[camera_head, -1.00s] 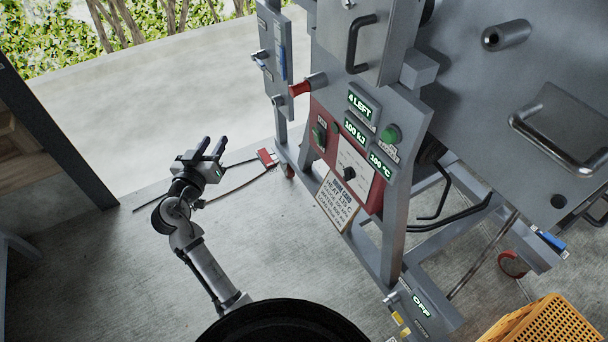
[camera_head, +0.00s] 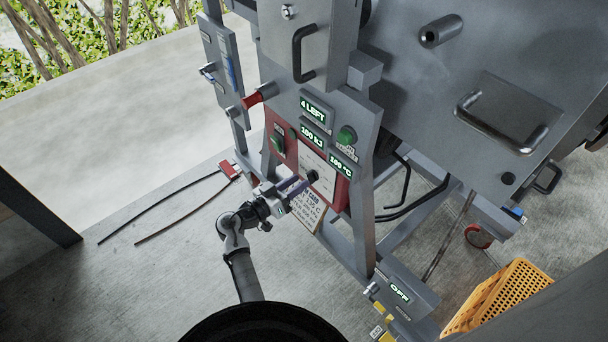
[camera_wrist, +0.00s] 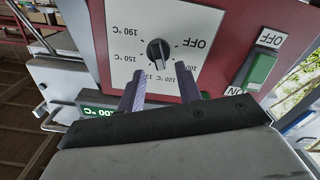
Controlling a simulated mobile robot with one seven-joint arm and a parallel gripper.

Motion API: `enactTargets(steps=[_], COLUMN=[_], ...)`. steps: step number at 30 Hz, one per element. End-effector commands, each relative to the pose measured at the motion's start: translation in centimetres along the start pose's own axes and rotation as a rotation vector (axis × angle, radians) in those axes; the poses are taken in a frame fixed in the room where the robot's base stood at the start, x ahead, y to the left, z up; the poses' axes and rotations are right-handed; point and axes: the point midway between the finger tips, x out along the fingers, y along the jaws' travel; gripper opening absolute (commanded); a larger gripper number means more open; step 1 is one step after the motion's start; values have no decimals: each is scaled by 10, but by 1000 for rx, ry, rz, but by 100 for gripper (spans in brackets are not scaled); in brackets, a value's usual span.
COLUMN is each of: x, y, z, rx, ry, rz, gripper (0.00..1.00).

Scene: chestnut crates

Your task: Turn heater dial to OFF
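The heater dial (camera_head: 312,176) is a small black knob on a white plate low on the red panel of the grey machine. In the wrist view the dial (camera_wrist: 157,52) has a white pointer and the plate reads upside down, with OFF at the right and temperatures around it. The pointer faces down in the picture, near the 120 °C side, not at OFF. My gripper (camera_head: 302,184) is close in front of the plate. In the wrist view my gripper (camera_wrist: 161,73) is open and empty, its fingertips on either side just short of the knob; contact cannot be told.
A green switch (camera_wrist: 262,68) marked ON and OFF sits beside the dial plate. A green button (camera_head: 347,134) and lit displays, including 100 °C (camera_head: 341,167), are above. A paper card (camera_head: 308,209) hangs below. A yellow crate (camera_head: 500,296) stands at lower right.

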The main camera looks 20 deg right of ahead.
Motion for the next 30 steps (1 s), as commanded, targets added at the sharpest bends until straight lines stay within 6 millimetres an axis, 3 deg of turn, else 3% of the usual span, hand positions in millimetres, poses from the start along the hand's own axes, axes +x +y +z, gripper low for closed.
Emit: enactTargets(steps=[7,17,24,30], x=[30,34,34,33], y=[0,0,0,0], z=[-1,0,0,0], rx=[-1,0,-1,-13], ry=[-1,-1,0,0], rz=[0,-1,-1,-1], gripper=[35,35,8,8])
